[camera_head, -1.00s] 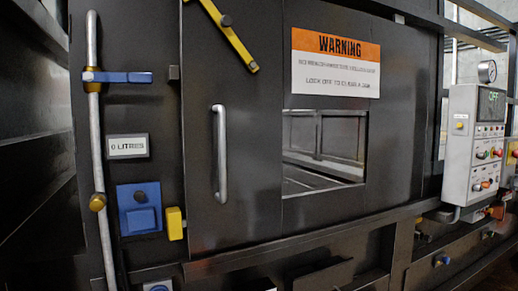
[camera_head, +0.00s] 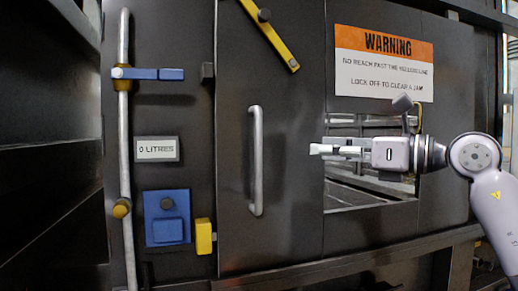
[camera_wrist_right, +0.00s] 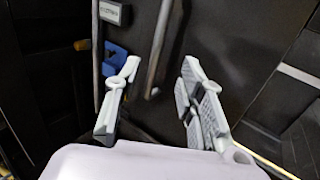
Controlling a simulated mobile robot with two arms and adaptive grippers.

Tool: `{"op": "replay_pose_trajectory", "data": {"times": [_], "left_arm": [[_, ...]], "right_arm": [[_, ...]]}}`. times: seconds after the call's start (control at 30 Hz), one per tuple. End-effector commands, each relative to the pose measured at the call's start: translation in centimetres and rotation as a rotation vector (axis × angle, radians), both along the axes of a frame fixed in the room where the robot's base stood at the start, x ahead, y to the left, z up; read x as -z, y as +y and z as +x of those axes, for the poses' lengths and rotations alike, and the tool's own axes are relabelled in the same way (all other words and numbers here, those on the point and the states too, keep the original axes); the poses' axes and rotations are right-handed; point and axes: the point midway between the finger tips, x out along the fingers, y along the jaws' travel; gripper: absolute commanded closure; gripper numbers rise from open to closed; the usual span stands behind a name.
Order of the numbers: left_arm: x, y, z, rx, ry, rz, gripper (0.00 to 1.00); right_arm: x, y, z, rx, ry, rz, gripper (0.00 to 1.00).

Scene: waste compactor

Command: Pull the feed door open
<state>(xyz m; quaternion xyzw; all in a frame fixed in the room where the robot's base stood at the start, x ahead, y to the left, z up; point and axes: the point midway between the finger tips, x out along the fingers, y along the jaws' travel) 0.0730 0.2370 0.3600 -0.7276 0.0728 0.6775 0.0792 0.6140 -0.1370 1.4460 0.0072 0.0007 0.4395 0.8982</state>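The feed door (camera_head: 285,200) is a dark panel with a vertical silver bar handle (camera_head: 256,160). It looks closed. My right gripper (camera_head: 318,150) comes in from the right in the head view, to the right of the handle and in front of the window opening. In the right wrist view its two fingers (camera_wrist_right: 160,100) are spread apart with nothing between them. The handle (camera_wrist_right: 160,45) shows there beyond the fingertips, apart from them. My left gripper is not in view.
A yellow bar (camera_head: 270,35) slants across the panel's top. A warning sign (camera_head: 384,63) is above the window opening (camera_head: 370,195). A silver pipe (camera_head: 124,150) with a blue lever (camera_head: 148,74), a blue box (camera_head: 167,218) and a yellow block (camera_head: 204,236) are at left.

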Motion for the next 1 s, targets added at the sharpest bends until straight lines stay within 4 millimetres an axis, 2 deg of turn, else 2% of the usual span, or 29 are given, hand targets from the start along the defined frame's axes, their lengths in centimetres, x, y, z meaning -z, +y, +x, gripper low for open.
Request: {"op": "replay_pose_trajectory", "data": {"times": [0.17,0.27,0.7,1.0], "left_arm": [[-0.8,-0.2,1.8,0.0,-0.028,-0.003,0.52],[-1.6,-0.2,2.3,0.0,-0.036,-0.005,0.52],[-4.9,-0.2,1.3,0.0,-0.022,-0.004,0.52],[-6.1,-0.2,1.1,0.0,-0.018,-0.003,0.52]], "right_arm": [[-0.5,1.2,0.9,0.007,-0.007,-0.016,0.64],[-0.6,2.8,2.0,0.005,-0.007,-0.013,0.64],[-0.7,10.3,7.9,0.004,-0.005,-0.01,0.64],[-0.4,13.2,10.3,0.006,-0.006,-0.01,0.64]]}}
